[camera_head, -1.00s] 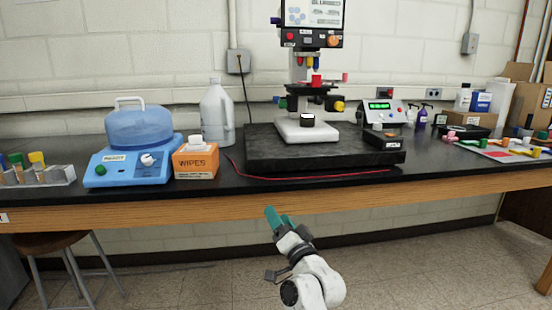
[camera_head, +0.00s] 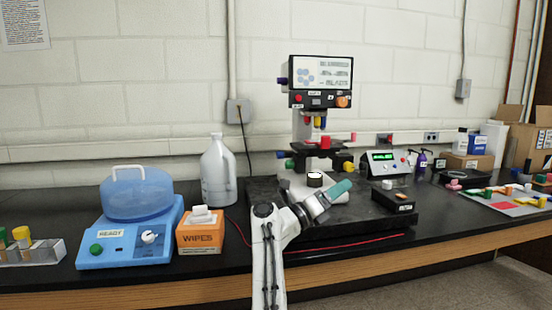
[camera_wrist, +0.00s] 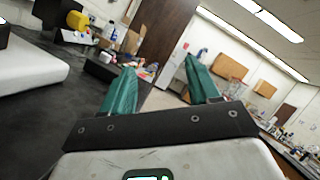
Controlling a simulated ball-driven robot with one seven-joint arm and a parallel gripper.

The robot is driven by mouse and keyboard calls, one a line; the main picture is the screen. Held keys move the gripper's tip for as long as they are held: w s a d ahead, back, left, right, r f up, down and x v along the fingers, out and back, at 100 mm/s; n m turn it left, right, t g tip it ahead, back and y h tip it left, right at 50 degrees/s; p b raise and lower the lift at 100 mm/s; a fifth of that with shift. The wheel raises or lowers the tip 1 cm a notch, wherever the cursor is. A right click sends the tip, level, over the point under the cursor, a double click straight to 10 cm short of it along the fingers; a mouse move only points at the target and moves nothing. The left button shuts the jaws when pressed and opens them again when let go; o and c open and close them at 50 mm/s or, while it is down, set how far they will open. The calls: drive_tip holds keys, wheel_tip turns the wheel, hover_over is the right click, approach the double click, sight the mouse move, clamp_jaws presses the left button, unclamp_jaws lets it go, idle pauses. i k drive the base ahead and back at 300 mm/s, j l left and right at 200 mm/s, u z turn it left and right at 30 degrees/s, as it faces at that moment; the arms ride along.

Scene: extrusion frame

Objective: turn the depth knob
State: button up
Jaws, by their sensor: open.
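The microscope (camera_head: 318,111) has several coloured knobs. An orange knob (camera_head: 342,101) is on its front panel, a yellow knob (camera_head: 348,167) on the lower right and a green knob (camera_head: 289,164) on the lower left. I cannot read which one is the depth knob. My gripper (camera_head: 341,188) is in front of the microscope base, below the yellow knob, and points to the right. In the wrist view its two teal fingers (camera_wrist: 158,70) are spread with nothing between them. A yellow knob (camera_wrist: 77,20) shows there at upper left, apart from the fingers.
The black slab (camera_head: 350,219) bears the microscope and a small black box (camera_head: 393,200). A meter with a green display (camera_head: 386,167) stands behind. The wipes box (camera_head: 200,231), white jug (camera_head: 217,172) and blue device (camera_head: 135,225) are at left. A red cable runs along the slab's front.

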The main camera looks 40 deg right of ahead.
sight(289, 164)
drive_tip(key=i, duration=1.1)
